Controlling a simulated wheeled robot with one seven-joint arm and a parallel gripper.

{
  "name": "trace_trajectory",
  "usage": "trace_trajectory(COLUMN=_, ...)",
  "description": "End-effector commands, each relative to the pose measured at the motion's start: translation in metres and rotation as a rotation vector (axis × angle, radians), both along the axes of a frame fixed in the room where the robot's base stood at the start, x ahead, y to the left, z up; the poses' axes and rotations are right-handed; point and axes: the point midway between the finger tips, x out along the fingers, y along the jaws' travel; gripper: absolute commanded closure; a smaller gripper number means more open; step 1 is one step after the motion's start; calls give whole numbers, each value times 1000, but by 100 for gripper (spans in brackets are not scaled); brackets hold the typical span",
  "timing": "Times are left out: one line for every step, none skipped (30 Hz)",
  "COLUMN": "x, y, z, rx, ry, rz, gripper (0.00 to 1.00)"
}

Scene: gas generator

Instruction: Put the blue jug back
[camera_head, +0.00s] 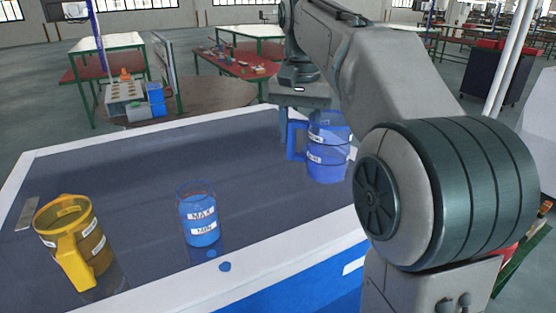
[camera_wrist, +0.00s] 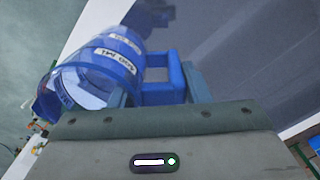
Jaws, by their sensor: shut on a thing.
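The blue jug (camera_head: 328,158) is at the far right side of the dark-topped table (camera_head: 150,160). It looks upright, with white labels and its handle (camera_head: 296,141) toward the left. My gripper (camera_head: 296,118) reaches down at the handle, shut on it. In the wrist view, the jug (camera_wrist: 100,65) is at the left and its handle (camera_wrist: 160,85) lies between the fingers of my gripper (camera_wrist: 160,92). I cannot tell whether the jug's base touches the table.
A clear beaker (camera_head: 199,214) marked MAX and MIN holds blue liquid at the front middle. A yellow jug (camera_head: 75,235) stands at the left front, near a flat grey strip (camera_head: 27,213). The tabletop's back middle is clear.

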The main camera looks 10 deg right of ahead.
Motion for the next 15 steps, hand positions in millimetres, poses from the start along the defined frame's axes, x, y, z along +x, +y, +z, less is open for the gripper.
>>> trace_trajectory(x=9, y=9, z=-6, rx=0, ry=4, rz=5, gripper=100)
trace_trajectory(x=13, y=14, z=-10, rx=0, ry=4, rz=3, gripper=100)
trace_trajectory(x=19, y=20, z=-15, rx=-1, ry=4, rz=3, gripper=100)
trace_trajectory(x=24, y=24, z=-19, rx=0, ry=4, rz=2, gripper=100)
trace_trajectory(x=28, y=28, z=-23, rx=0, ry=2, rz=1, gripper=100)
trace_trajectory(x=32, y=33, z=-26, rx=0, ry=3, rz=1, gripper=100)
trace_trajectory(x=36, y=35, z=-29, rx=0, ry=2, rz=0, gripper=100)
trace_trajectory(x=38, y=38, z=-31, rx=0, ry=1, rz=-1, gripper=100)
trace_trajectory(x=41, y=40, z=-34, rx=0, ry=0, rz=-2, gripper=100)
trace_trajectory(x=43, y=42, z=-35, rx=0, ry=0, rz=-3, gripper=100)
trace_trajectory(x=44, y=43, z=-37, rx=0, ry=0, rz=-3, gripper=100)
trace_trajectory(x=45, y=44, z=-38, rx=0, ry=0, rz=-4, gripper=100)
trace_trajectory(x=45, y=44, z=-40, rx=0, ry=0, rz=-5, gripper=100)
trace_trajectory(x=46, y=44, z=-43, rx=0, ry=0, rz=-5, gripper=100)
trace_trajectory(x=46, y=44, z=-47, rx=-1, ry=0, rz=-6, gripper=100)
